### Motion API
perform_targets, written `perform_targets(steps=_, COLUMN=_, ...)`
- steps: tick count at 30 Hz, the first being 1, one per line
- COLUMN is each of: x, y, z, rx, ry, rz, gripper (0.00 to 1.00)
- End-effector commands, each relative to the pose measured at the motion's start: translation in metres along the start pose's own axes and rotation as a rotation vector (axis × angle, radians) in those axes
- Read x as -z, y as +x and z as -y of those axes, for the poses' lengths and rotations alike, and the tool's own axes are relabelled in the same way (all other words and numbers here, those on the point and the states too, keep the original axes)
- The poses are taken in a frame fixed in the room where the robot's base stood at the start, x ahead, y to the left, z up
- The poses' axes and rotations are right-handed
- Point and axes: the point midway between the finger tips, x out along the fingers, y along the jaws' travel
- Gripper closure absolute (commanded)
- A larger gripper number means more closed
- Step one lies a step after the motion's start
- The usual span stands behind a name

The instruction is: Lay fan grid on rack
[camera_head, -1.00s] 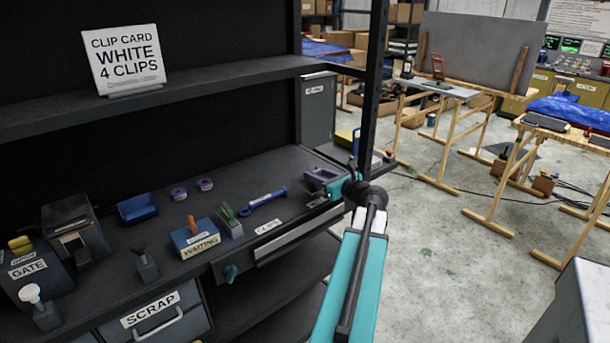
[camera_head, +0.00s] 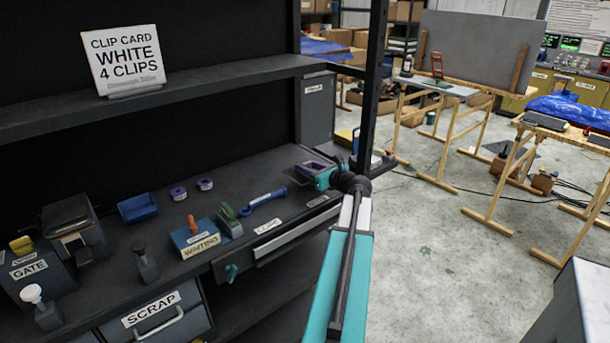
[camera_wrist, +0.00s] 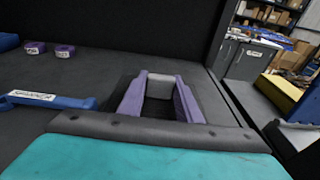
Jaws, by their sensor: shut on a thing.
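My gripper (camera_head: 312,167) is over the far right end of the dark bench (camera_head: 150,265), with its teal body and purple fingers pointing left and away. In the wrist view, my gripper (camera_wrist: 159,88) has its two purple fingers on either side of a small grey piece (camera_wrist: 160,77) at their far end. A flat dark square shows around and below the fingers; whether it is the fan grid or part of the bench I cannot tell. I cannot make out the fan grid for certain. The rack is not clearly identifiable either.
A blue spanner-like tool (camera_head: 263,200) lies left of my gripper, with two purple rolls (camera_head: 204,184) behind. A blue tray (camera_head: 138,207), WAITING box (camera_head: 195,240) and GATE box (camera_head: 40,275) stand further left. A shelf (camera_head: 200,90) overhangs; a black post (camera_head: 372,85) rises close right.

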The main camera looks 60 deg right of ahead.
Motion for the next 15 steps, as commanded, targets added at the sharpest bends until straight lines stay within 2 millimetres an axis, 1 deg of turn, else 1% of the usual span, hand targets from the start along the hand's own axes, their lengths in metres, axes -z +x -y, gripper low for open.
perform_targets(steps=4, x=-0.003, y=0.007, z=0.002, rx=-0.001, ry=0.001, rz=0.003, gripper=1.0)
perform_targets(steps=7, x=-0.003, y=0.016, z=0.004, rx=-0.002, ry=0.001, rz=0.003, gripper=1.0)
perform_targets(steps=9, x=0.007, y=0.015, z=0.003, rx=-0.001, ry=0.002, rz=0.001, gripper=1.0)
perform_targets(steps=15, x=0.027, y=0.018, z=0.002, rx=-0.001, ry=0.002, rz=0.002, gripper=1.0)
